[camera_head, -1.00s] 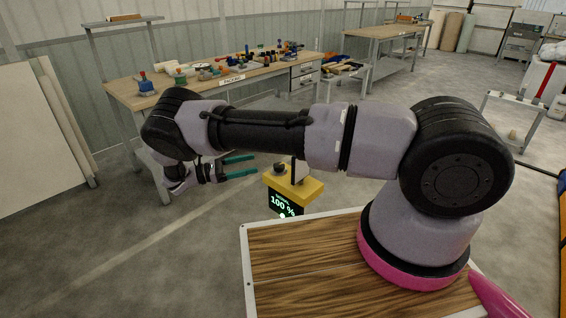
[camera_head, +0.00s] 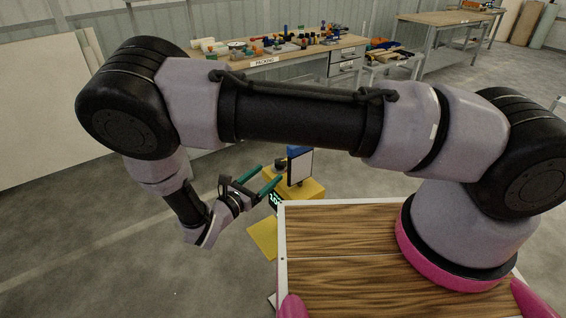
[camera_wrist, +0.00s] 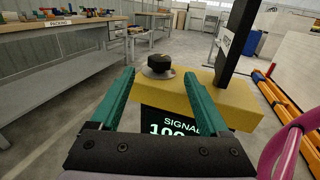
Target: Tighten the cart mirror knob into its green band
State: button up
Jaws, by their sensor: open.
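A black knob (camera_wrist: 159,67) on a round grey base sits on top of a yellow housing (camera_wrist: 232,100). In the head view the knob (camera_head: 280,166) is small, beside an upright mirror panel (camera_head: 299,167). The panel also shows in the wrist view (camera_wrist: 237,42), right of the knob. My gripper (camera_head: 264,178) is open, with two teal fingers. In the wrist view the gripper (camera_wrist: 158,76) points toward the knob, which appears between its fingertips; I cannot tell whether they touch it. A dark display (camera_wrist: 180,125) below reads "SIGNAL" and 100. I cannot make out a green band.
A packing bench (camera_head: 262,62) with several small objects stands behind. My wood-topped base lies close to the right of the housing. Orange and dark rails (camera_wrist: 285,105) lie at right in the wrist view. The floor (camera_head: 90,250) on the left is clear.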

aim_at(274, 165)
jog(key=x, duration=0.7)
jog(key=shift+w+d, duration=0.15)
jog(key=shift+w, duration=0.1)
grip_shut()
jog(key=m+g+h, duration=0.2)
jog(key=shift+w+h, duration=0.1)
jog(key=shift+h, duration=0.2)
jog(key=m+g+h, duration=0.2)
jog(key=m+g, duration=0.1)
jog(key=g, duration=0.1)
jog(key=shift+h, duration=0.3)
grip_release()
